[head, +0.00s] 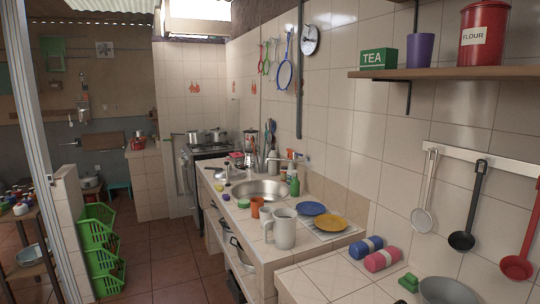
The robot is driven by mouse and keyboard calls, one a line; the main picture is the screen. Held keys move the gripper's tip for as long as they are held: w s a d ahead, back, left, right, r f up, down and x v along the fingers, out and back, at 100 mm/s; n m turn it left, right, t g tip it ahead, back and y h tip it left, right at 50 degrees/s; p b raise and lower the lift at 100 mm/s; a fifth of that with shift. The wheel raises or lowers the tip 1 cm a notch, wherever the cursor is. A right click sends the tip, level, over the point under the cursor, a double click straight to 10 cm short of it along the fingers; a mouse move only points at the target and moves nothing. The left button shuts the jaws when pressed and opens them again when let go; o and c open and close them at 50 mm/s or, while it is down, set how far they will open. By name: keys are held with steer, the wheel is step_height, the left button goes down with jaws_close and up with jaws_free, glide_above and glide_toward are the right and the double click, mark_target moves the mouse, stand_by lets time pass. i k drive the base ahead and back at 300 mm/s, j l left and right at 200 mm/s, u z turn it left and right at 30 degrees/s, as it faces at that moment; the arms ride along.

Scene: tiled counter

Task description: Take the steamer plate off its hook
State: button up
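I cannot make out for certain which hanging thing is the steamer plate. A pale round disc with dark marks (310,40) hangs high on the tiled wall; it is too small to tell whether it is a clock or a plate. Left of it hang a blue-rimmed round strainer (285,75) and smaller red and green ones. A metal skimmer (422,219), a black ladle (462,240) and a red ladle (517,267) hang from a white rail (480,159) at the right. My gripper is not in view.
A wooden shelf (460,73) with a tea box, purple cup and flour tin juts out above the rail. The counter below holds a jug (285,230), plates, rolled cloths and a grey bowl (447,291). Green crates (98,245) stand at left; the tiled floor between is open.

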mark_target(308, 39)
steer(key=i+j+u, duration=0.35)
steer(key=i+j, duration=0.45)
steer(key=j, duration=0.15)
steer(key=i+j+u, duration=0.4)
steer(key=i+j, duration=0.35)
steer(key=i, duration=0.15)
steer(key=i+z, duration=0.3)
steer(key=i, duration=0.15)
steer(key=i+j+z, duration=0.3)
steer(key=i, duration=0.2)
steer(key=i+j+z, duration=0.15)
steer(key=i+z, duration=0.15)
steer(key=i, duration=0.15)
steer(key=i+j+z, duration=0.3)
steer(key=i+j, duration=0.05)
steer(key=i, duration=0.05)
